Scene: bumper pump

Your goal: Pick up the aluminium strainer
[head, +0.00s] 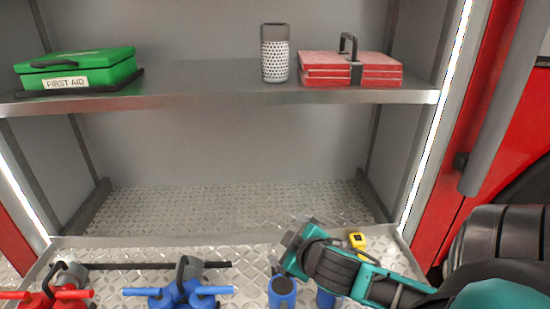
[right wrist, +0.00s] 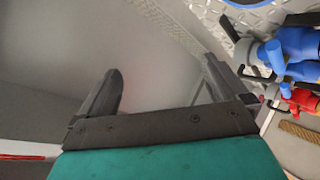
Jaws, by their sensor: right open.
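The aluminium strainer (head: 274,62), a silvery cylinder with a perforated wall and a plain grey upper band, stands upright on the upper shelf (head: 200,96), just left of a red case. My right gripper (head: 300,228) is lower than the shelf, over the front of the lower deck and well apart from the strainer. In the right wrist view my right gripper (right wrist: 163,83) is open, with nothing between its fingers. The strainer is not seen in that view. My left gripper is not in view.
The red case (head: 350,68) with a black handle is close to the strainer's right. A green first aid box (head: 80,68) sits at the shelf's left. Blue fittings (head: 180,292) and red fittings (head: 55,298) lie on the lower deck. The shelf left of the strainer is clear.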

